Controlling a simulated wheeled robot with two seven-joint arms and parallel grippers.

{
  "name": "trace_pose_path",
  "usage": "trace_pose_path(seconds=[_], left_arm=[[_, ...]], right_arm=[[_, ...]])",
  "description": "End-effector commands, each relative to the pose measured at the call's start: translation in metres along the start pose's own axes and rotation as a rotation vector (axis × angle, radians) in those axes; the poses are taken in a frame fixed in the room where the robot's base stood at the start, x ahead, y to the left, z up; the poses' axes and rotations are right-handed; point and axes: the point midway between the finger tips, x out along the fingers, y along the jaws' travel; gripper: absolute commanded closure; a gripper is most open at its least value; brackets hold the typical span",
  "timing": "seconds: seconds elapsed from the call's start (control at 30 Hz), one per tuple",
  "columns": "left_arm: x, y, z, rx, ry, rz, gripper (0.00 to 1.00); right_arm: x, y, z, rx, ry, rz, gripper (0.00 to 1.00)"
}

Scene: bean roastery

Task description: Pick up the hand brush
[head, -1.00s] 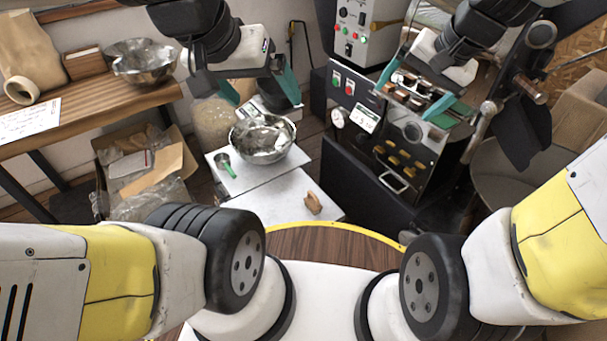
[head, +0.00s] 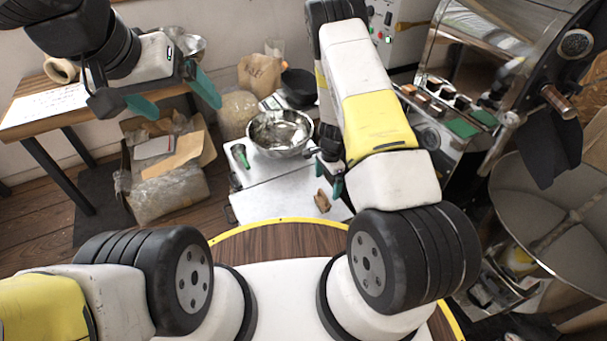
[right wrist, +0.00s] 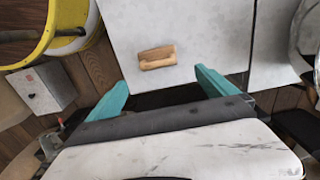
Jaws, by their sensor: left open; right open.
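The hand brush (head: 322,201) is a small light-brown wooden piece lying on the front part of the pale worktop. In the right wrist view the brush (right wrist: 157,57) lies just beyond the fingertips, roughly centred between them; its bristles are hard to make out. My right gripper (head: 329,178) is open and empty, close to the brush in the head view; its teal fingers (right wrist: 160,82) show apart in the wrist view. My left gripper (head: 174,97) is open and empty, off to the left above a cardboard box.
The roasting machine (head: 440,125) stands to the right. A cardboard box (head: 172,165) with wrapping is on the floor at left. The worktop around the brush is clear.

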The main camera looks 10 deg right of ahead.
Motion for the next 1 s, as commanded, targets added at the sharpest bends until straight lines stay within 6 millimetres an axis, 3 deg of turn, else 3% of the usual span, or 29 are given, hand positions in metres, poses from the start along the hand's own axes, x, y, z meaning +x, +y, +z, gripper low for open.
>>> trace_pose_path(seconds=[0.2, 0.7, 1.0], left_arm=[[0.0, 0.0, 0.0, 0.0, 0.0, 0.0, 0.08], [0.0, 0.0, 0.0, 0.0, 0.0, 0.0, 0.08], [0.0, 0.0, 0.0, 0.0, 0.0, 0.0, 0.08]], right_arm=[[0.029, 0.009, -0.003, 0.026, 0.014, 0.021, 0.04], [0.092, 0.007, 0.006, 0.024, 0.013, 0.021, 0.04], [0.098, 0.006, 0.006, 0.024, 0.014, 0.019, 0.04]])
